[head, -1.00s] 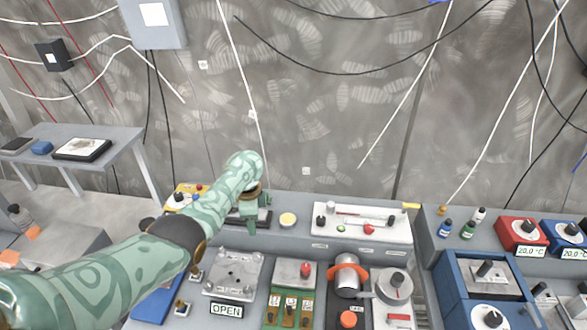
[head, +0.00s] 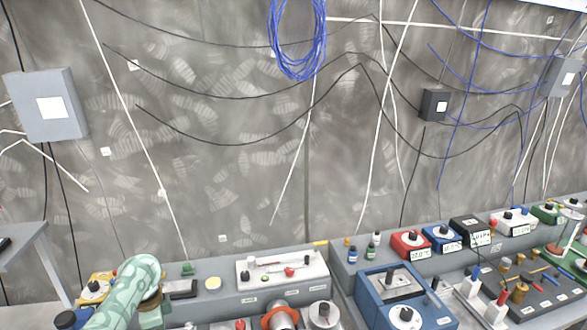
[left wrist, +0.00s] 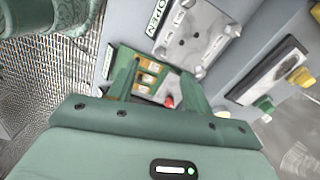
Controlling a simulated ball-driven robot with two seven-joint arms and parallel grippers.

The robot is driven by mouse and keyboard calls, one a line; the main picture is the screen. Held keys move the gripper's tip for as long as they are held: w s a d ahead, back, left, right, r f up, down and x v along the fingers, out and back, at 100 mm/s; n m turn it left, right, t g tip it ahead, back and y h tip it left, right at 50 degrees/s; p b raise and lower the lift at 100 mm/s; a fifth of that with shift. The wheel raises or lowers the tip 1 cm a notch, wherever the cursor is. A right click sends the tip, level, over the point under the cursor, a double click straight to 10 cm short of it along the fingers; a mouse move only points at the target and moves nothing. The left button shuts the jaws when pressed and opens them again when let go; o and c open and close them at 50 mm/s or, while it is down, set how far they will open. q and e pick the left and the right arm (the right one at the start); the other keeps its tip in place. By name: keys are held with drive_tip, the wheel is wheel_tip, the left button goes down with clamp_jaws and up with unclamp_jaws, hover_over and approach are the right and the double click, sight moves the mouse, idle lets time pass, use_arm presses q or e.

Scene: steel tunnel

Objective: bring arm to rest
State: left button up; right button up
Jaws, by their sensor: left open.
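My left arm (head: 128,290), pale green with a darker pattern, comes in at the bottom left of the head view. Its gripper (head: 152,316) hangs at the lower edge, partly cut off. In the left wrist view the left gripper (left wrist: 160,78) has its two green fingers apart, with nothing seen held between them. Beyond the fingers lie a green panel with orange-brown parts (left wrist: 148,72) and a grey plate (left wrist: 195,38) beside a sign reading OPEN (left wrist: 156,17). My right gripper is not in view.
The bench carries a white panel with a red knob (head: 283,268), a steel cylinder with an orange band (head: 280,317), a blue-framed box (head: 392,290) and several instruments, including a red one (head: 410,243). A blue cable coil (head: 298,40) hangs on the wall. Air above the bench looks clear.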

use_arm(q)
drive_tip(key=s+d+f+n+t+y, duration=0.2)
drive_tip(key=s+f+t+y, duration=0.15)
drive_tip(key=s, duration=1.05)
drive_tip(key=s+d+r+n+t+y, duration=0.15)
drive_tip(key=s+r+n+t, duration=0.25)
drive_tip(key=s+r, duration=1)
drive_tip(key=s+d+f+g+h+b, duration=0.2)
drive_tip(key=d+f+b, duration=0.15)
drive_tip(key=f, duration=1.55)
drive_tip(key=s+d+f+g+h+b, duration=0.1)
drive_tip(key=s+d+f+b, duration=0.3)
drive_tip(key=f, duration=1.4)
drive_tip(key=s+a+f+n+g+h+b, duration=0.1)
drive_tip(key=s+f+b, duration=0.3)
drive_tip(key=s+f, duration=0.5)
drive_tip(key=s+a+f+n+g+h+b, duration=0.1)
drive_tip(key=s+f+b, duration=0.4)
drive_tip(key=s+f, duration=0.5)
wheel_tip(320, 180, down, 6)
drive_tip(key=shift+s+a+r+n+g+b, duration=0.1)
drive_tip(key=shift+s+a+n+g+b, duration=0.2)
drive_tip(key=shift+n+g, duration=0.4)
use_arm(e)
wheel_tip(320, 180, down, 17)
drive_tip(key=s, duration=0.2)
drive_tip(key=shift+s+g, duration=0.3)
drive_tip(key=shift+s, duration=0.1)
